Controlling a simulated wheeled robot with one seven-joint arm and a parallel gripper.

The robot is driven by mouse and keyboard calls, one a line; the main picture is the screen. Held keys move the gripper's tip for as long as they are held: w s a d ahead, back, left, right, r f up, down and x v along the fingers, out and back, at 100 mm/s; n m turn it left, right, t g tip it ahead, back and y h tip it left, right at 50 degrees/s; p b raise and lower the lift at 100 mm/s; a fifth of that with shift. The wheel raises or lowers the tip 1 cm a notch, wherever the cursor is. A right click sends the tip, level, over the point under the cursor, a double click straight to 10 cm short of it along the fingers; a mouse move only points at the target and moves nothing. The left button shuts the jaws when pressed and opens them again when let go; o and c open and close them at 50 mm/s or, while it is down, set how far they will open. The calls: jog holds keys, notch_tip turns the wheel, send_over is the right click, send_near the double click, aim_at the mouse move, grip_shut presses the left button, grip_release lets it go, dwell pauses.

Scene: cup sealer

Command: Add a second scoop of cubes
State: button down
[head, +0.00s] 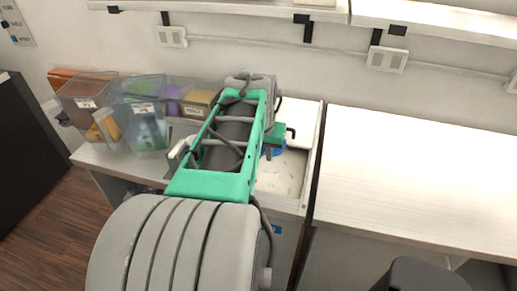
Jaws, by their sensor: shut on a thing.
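My arm reaches over the counter. Part of my gripper (275,138) shows at the right side of the arm; its fingertips are hidden. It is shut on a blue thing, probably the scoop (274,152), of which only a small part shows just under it. Below and around it is an open white bin (302,186) set in the counter, with small pale cubes (279,175) scattered over its floor. The scoop's bowl is hidden, so I cannot tell what it holds. I cannot make out a cup.
Clear labelled containers (145,110) stand in a row at the left, close to my arm; one holds yellow pieces. A bare white counter (420,180) is on the right, past a dark gap. A shelf (440,22) hangs above. A dark object (418,276) is at the bottom right.

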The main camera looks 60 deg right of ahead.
notch_tip(320, 180, down, 14)
jog(key=b, duration=0.9)
jog(key=shift+b, duration=0.4)
jog(key=shift+r, duration=0.1)
